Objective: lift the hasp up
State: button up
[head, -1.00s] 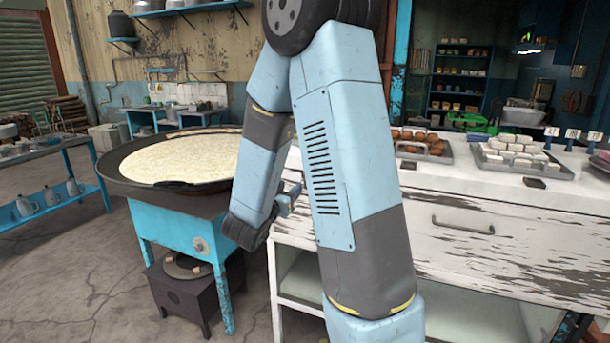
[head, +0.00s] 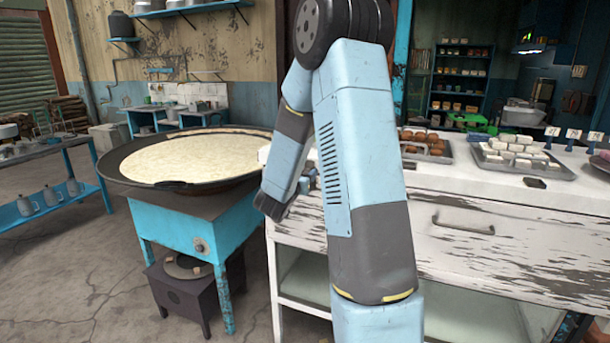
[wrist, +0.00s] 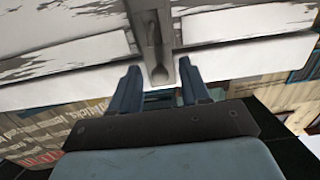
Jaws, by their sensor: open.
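My gripper (wrist: 159,66) is open, with one blue-grey finger on each side of the hasp's lower end. Gaps show on both sides; I cannot tell whether either finger touches it. In the head view, the white peeling counter (head: 470,225) stands at the right, and my arm hides the hasp and most of my gripper near the counter's left end.
A wide dark pan (head: 110,175) of pale milk sits on a blue stand (head: 185,228) left of my arm. A drawer handle (head: 462,225) sticks out. The floor at front left is clear.

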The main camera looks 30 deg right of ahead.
grip_shut()
dwell(0.4)
